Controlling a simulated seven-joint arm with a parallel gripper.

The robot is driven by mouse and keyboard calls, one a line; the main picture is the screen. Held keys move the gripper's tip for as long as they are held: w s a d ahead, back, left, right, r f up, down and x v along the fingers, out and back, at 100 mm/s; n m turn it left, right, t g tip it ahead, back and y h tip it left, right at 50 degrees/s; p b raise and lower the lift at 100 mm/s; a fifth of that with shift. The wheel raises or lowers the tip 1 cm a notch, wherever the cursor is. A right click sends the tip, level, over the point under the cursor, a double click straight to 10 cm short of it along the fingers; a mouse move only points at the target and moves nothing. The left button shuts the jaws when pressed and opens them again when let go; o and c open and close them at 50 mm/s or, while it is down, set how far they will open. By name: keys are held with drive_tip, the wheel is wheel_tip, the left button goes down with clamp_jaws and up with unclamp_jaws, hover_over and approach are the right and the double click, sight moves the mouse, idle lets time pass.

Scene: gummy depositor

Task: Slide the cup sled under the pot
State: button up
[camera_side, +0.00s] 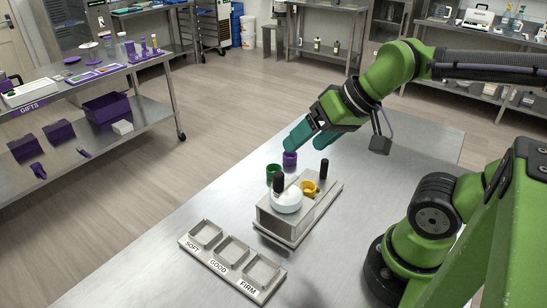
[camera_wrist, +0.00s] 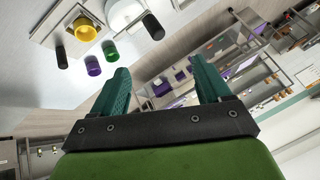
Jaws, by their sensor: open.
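The yellow cup (camera_side: 310,187) sits on a metal fixture (camera_side: 267,226), just right of and behind the white round pot (camera_side: 287,203). In the side view one black post (camera_side: 279,183) rises near the pot, another (camera_side: 323,169) near the yellow cup. I cannot clearly tell the sled from the rest of the fixture. The yellow cup (camera_wrist: 88,27) and part of the pot (camera_wrist: 122,9) also show at the top of the wrist view. My gripper (camera_side: 308,143) is open and empty above the table, beyond the fixture; its teal fingers (camera_wrist: 160,75) stand wide apart in the wrist view.
A green cup (camera_side: 273,172) and a purple cup (camera_side: 290,159) stand on the table behind the fixture, close to my gripper. A tray (camera_side: 216,258) marked SOFT, GOOD and FIRM lies in front. The table (camera_side: 175,215) is bare to the left.

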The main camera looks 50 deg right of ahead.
drive_tip(key=shift+c, duration=0.2)
drive_tip(key=shift+d+f, duration=0.1)
drive_tip(key=shift+f, duration=0.05)
drive_tip(key=shift+c, duration=1.4)
drive_tip(key=w+d+f+m+g, duration=0.1)
drive_tip(key=d, duration=0.1)
drive_tip(key=w+d+f+m+g, duration=0.1)
drive_tip(key=w+d, duration=0.1)
drive_tip(key=d, duration=0.1)
drive_tip(key=w+d+f+m+g+h, duration=0.1)
drive_tip(key=d, duration=0.2)
drive_tip(key=shift+w+d+m, duration=0.1)
drive_tip(key=shift+w+m, duration=0.2)
drive_tip(key=shift+w, duration=0.1)
drive_tip(key=shift+c, duration=1)
drive_tip(key=m+g+h, duration=0.1)
drive_tip(key=m+g, duration=0.3)
drive_tip(key=m, duration=0.1)
approach(325, 160)
wheel_tip(325, 160, down, 12)
drive_tip(key=shift+w+f, duration=0.1)
drive_tip(key=shift+f, duration=0.15)
clamp_jaws()
